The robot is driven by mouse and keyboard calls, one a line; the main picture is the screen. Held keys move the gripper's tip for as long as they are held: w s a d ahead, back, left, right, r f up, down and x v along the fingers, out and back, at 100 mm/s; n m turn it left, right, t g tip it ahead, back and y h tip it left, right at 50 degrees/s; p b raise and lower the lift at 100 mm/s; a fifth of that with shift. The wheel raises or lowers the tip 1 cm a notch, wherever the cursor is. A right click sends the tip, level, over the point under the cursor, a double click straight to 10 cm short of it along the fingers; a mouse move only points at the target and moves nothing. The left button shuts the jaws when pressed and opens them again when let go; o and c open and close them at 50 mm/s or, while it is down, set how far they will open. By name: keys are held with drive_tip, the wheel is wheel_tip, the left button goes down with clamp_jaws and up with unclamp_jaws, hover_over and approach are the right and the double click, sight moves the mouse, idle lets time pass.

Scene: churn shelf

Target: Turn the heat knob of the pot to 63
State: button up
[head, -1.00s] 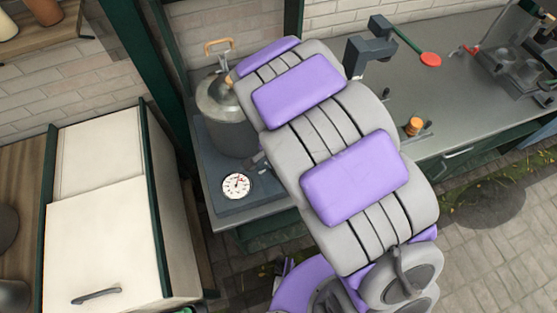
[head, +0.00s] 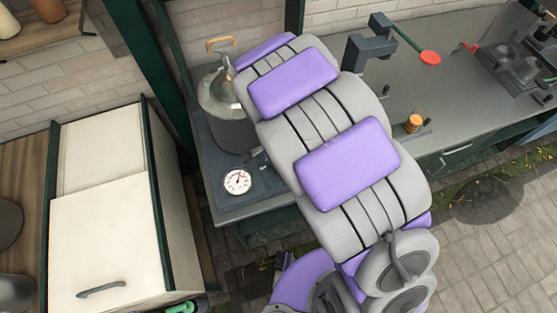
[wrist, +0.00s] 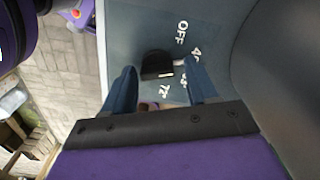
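The metal pot (head: 230,128) with a wooden top handle stands on a blue-grey base (head: 236,206) at the counter's left end. A round white dial gauge (head: 237,181) sits on the base's front. In the wrist view, the dark heat knob (wrist: 157,65) is on a blue-grey panel (wrist: 135,32) with white markings: OFF, one like 40, a partly hidden one, and 72. A small white mark shows at the knob's lower edge. My gripper (wrist: 160,72) is open, its two blue fingers on either side of the knob; contact is unclear. My arm hides the gripper and knob in the head view.
A white cabinet (head: 115,240) stands left of the counter (head: 460,95). A dark clamp-like fixture with a red-tipped lever (head: 430,57) and a small orange-topped piece (head: 413,123) are right of my arm. Paved floor lies in front.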

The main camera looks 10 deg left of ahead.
drive_tip(key=shift+o, duration=0.6)
drive_tip(key=shift+f, duration=0.1)
drive_tip(key=shift+d+r, duration=0.1)
drive_tip(key=shift+r, duration=0.3)
wheel_tip(320, 180, up, 17)
drive_tip(key=p, duration=0.2)
drive_tip(key=shift+a+f, duration=0.2)
drive_tip(key=shift+d, duration=0.1)
